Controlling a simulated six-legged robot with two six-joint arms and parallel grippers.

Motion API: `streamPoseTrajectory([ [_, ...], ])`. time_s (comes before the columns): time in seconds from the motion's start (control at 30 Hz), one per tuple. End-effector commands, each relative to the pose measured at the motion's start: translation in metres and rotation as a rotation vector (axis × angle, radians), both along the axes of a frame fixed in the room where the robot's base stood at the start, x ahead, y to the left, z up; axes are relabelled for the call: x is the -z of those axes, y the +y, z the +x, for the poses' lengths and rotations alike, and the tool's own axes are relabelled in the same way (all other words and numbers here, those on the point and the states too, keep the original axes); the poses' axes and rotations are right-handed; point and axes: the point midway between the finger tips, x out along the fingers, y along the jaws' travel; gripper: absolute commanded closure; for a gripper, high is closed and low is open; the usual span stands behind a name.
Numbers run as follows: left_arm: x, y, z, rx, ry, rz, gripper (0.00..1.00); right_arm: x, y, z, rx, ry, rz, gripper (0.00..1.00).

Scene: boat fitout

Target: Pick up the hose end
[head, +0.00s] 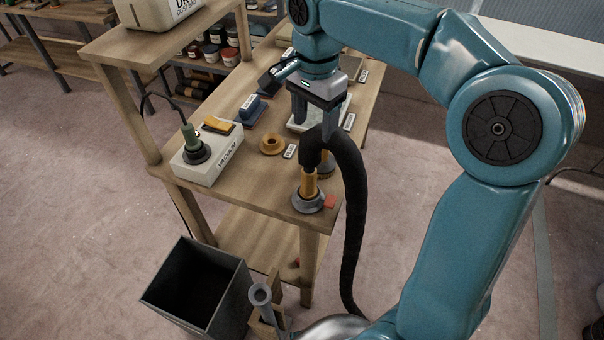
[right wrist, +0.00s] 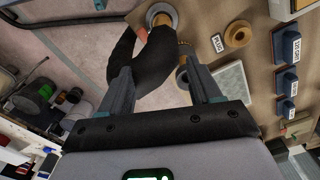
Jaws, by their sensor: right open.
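The black hose end (head: 311,153) sits on a yellow upright fitting (head: 309,184) with a grey round base near the front corner of the wooden bench. The thick black hose (head: 354,200) bends over and hangs down past the bench's right side. My right gripper (head: 318,120) is open just above the hose end, with its fingers pointing down. In the right wrist view the hose end (right wrist: 155,55) shows beyond and between the open fingers (right wrist: 159,65); contact cannot be told. My left gripper is not in view.
A white vacuum box (head: 213,158) stands on the bench's left. A yellow ring (head: 272,144), a pale pad (head: 305,113) and labelled blue blocks (head: 250,107) lie nearby. A dark open bin (head: 242,293) stands on the floor below.

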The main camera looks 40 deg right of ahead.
Motion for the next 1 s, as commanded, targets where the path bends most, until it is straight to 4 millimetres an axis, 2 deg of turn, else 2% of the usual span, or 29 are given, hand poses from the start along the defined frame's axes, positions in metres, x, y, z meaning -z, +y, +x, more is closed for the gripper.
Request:
streamPoseTrajectory([
  [0.17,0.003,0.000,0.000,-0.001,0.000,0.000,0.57,0.017,0.000,-0.005,-0.001,0.004,0.001,0.37],
  [0.5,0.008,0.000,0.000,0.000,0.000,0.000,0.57,0.093,-0.002,-0.007,-0.001,0.004,0.001,0.37],
  [0.77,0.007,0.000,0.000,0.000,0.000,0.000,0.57,0.116,-0.002,-0.003,-0.001,0.003,0.001,0.37],
  [1.0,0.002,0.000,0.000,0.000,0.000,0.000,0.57,0.154,-0.002,0.003,-0.001,0.005,0.001,0.37],
])
